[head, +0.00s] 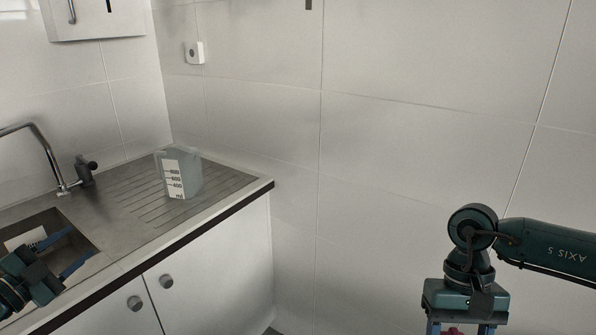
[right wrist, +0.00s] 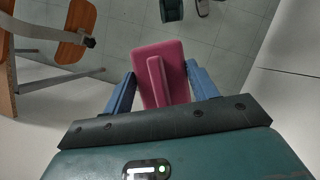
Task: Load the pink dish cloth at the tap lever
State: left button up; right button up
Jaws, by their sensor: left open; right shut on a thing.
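The pink dish cloth (right wrist: 164,75) is between the two blue fingers of my right gripper (right wrist: 160,82), which is shut on it. It looks like a folded slab with a raised ridge. In the head view my right gripper (head: 461,330) is at the bottom right edge, with a little pink showing and its fingertips cut off. The curved metal tap (head: 42,150) stands behind the sink at the left. A dark lever-like fitting (head: 86,170) is beside its base, apparently the tap lever. My left gripper (head: 80,244) is open and empty over the sink.
A clear measuring jug (head: 188,178) stands on the ribbed drainboard (head: 140,205), right of the tap. A white item (head: 25,239) lies in the sink. The counter ends at its right edge (head: 268,184). The right wrist view shows a wooden chair part (right wrist: 75,30) and tiled floor.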

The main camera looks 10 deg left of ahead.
aim_at(92, 165)
jog(key=i+j, duration=0.2)
jog(key=j, duration=0.15)
jog(key=i+j, duration=0.25)
jog(key=j, duration=0.15)
jog(key=i+j, duration=0.2)
jog(key=j, duration=0.15)
jog(key=i+j, duration=0.25)
jog(key=j, duration=0.1)
